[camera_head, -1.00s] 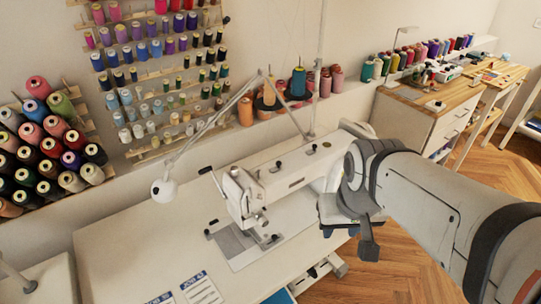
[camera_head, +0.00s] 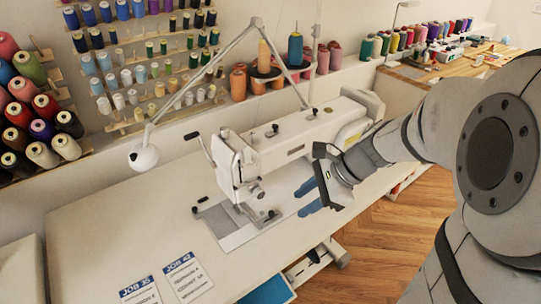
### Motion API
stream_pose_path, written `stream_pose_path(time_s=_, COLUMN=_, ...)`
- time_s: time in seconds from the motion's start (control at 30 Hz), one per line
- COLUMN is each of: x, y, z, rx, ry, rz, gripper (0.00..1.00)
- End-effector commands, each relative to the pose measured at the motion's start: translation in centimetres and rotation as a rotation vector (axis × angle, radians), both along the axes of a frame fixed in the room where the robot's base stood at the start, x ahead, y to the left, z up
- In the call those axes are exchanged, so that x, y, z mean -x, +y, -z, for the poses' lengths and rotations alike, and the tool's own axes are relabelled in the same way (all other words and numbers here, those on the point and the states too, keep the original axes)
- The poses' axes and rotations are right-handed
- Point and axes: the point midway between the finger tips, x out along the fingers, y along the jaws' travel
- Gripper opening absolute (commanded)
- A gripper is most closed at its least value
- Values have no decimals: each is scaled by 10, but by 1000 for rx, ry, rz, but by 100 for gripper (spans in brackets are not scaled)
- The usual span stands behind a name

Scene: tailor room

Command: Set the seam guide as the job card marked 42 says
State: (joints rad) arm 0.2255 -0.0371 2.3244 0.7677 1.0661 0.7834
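A white sewing machine (camera_head: 285,142) stands on the white table. A grey plate (camera_head: 219,220) with small dark-knobbed parts lies under its needle end; I cannot tell which part is the seam guide or how it is set. Two job cards (camera_head: 186,279) and (camera_head: 140,292) lie side by side at the table's front. Their blue headings start with JOB; the numbers and lines are too small to read surely. My gripper (camera_head: 308,198) is over the table, right of the needle end and in front of the machine arm. Its two blue fingertips are apart with nothing visible between them.
A white lamp (camera_head: 145,157) on a jointed arm hangs left of the machine. Thread cones (camera_head: 265,85) stand behind it. Thread racks (camera_head: 150,75) cover the wall. The table's left part (camera_head: 110,235) is bare. A blue-topped drawer (camera_head: 268,291) shows below the front edge.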

Motion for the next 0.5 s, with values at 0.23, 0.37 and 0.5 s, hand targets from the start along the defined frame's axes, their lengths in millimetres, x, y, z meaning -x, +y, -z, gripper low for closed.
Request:
stream_pose_path(time_s=0.23, x=-29, y=5, z=29, rx=-155, ry=140, rz=236, gripper=36)
stream_pose_path(time_s=0.37, x=-32, y=17, z=40, rx=-158, ry=146, rz=239, gripper=36)
stream_pose_path(time_s=0.5, x=-34, y=34, z=57, rx=-157, ry=146, rz=235, gripper=36)
